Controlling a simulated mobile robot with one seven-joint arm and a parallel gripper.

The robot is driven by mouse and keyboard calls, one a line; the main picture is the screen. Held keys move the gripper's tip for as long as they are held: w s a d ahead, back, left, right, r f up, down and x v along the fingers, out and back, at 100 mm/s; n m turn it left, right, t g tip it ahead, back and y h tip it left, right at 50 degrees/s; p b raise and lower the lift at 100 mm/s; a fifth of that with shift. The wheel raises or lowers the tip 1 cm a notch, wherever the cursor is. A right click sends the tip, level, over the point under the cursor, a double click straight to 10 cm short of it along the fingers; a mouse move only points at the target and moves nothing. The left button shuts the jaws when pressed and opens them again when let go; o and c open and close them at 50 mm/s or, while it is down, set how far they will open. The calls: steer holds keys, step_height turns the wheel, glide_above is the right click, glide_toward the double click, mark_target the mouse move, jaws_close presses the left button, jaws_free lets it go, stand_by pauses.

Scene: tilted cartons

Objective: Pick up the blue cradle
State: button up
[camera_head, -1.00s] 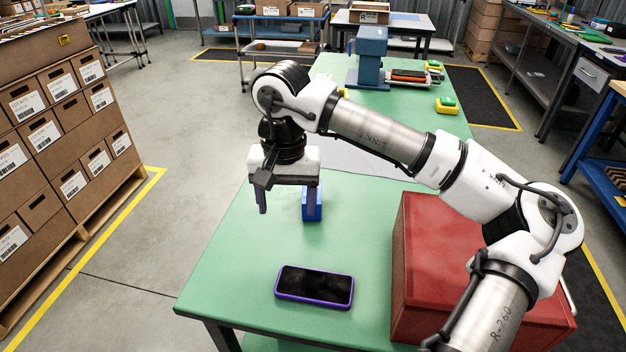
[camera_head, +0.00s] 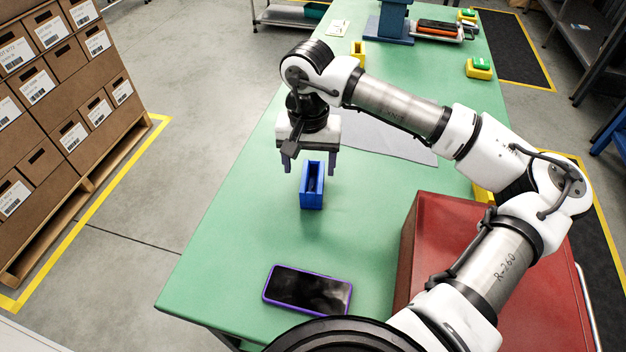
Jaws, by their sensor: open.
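The blue cradle (camera_head: 312,198) stands on the green table, a small upright block with an open slot in its top. My gripper (camera_head: 310,168) points down at the cradle's far side, its two dark fingers spread apart, one on each side of the cradle in the picture. The fingers look open and empty. I cannot tell from this view how high the fingertips are or whether they touch the cradle.
A phone in a purple case (camera_head: 308,289) lies in front of the cradle. A large red box (camera_head: 455,250) stands at the right, under my arm. A grey mat (camera_head: 385,137) lies behind. The green table (camera_head: 235,225) is clear left of the cradle.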

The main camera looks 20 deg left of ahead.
mark_target(312, 189)
steer(key=shift+f, duration=0.75)
steer(key=shift+w+d+f+p, duration=0.15)
steer(key=shift+f+p, duration=0.3)
steer(key=shift+f, duration=0.45)
steer(key=shift+w+f+p, duration=0.2)
steer(key=shift+f+p, duration=0.2)
steer(key=shift+f, duration=0.5)
steer(key=shift+w+d+f+p, duration=0.15)
steer(key=shift+f+p, duration=0.3)
steer(key=shift+f, duration=0.45)
steer(key=shift+a, duration=0.1)
steer(key=c, duration=1.1)
steer(key=shift+r, duration=0.1)
